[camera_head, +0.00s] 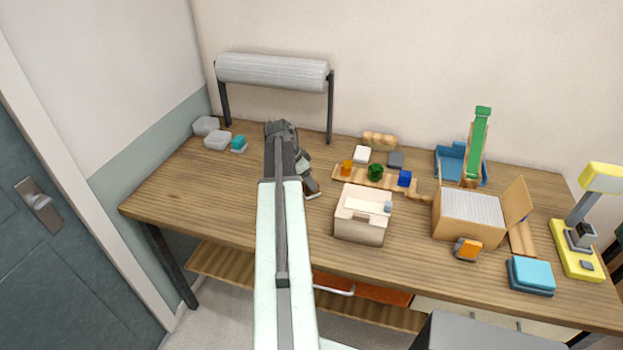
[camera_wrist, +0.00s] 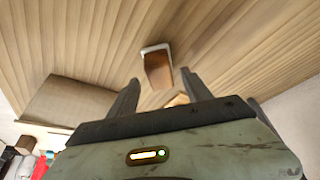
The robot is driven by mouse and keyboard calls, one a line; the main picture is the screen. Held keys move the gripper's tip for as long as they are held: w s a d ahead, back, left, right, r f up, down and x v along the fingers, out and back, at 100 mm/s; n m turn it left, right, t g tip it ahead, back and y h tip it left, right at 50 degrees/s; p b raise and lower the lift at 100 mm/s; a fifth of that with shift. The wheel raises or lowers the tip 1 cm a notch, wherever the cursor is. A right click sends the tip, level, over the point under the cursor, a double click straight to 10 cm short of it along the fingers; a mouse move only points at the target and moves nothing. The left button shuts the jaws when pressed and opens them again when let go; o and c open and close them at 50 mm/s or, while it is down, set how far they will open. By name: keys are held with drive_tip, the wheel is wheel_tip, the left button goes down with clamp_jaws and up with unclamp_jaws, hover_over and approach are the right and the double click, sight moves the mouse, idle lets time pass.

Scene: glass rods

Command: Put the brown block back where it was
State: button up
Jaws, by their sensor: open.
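A small brown block (camera_wrist: 158,70) with a pale, whitish edge shows in the wrist view, just beyond my fingertips and roughly between them. My gripper (camera_wrist: 159,84) is open, and I see no contact with the block. In the head view my gripper (camera_head: 307,172) is over the left-middle of the wooden table, and a small brown piece with a pale edge (camera_head: 312,188), likely the same block, is at its tip. My arm and gripper hide part of this area.
A cream open bin (camera_head: 362,232) stands right of my arm. Behind it a wooden strip (camera_head: 345,177) carries orange, green and blue pieces. A cardboard box (camera_head: 468,222) is farther right. A roll on a black stand (camera_head: 272,71) rises behind my gripper. The table's left part is mostly clear.

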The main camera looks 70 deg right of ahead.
drive_tip(key=p+v, duration=0.6)
drive_tip(key=v, duration=0.3)
drive_tip(key=shift+p, duration=0.4)
drive_tip(key=w+a+f+n+t+y, duration=0.15)
drive_tip(key=w+a+n, duration=1.05)
drive_tip(key=w+a, duration=1.35)
drive_tip(key=w+a+f+n+t+y+b, duration=0.1)
drive_tip(key=a+n, duration=1.3)
drive_tip(key=a, duration=2.3)
drive_tip(key=shift+w+a+f+y+b, duration=0.4)
drive_tip(key=shift+w+f+y, duration=0.1)
drive_tip(key=shift+w, duration=0.15)
drive_tip(key=shift+t, duration=0.25)
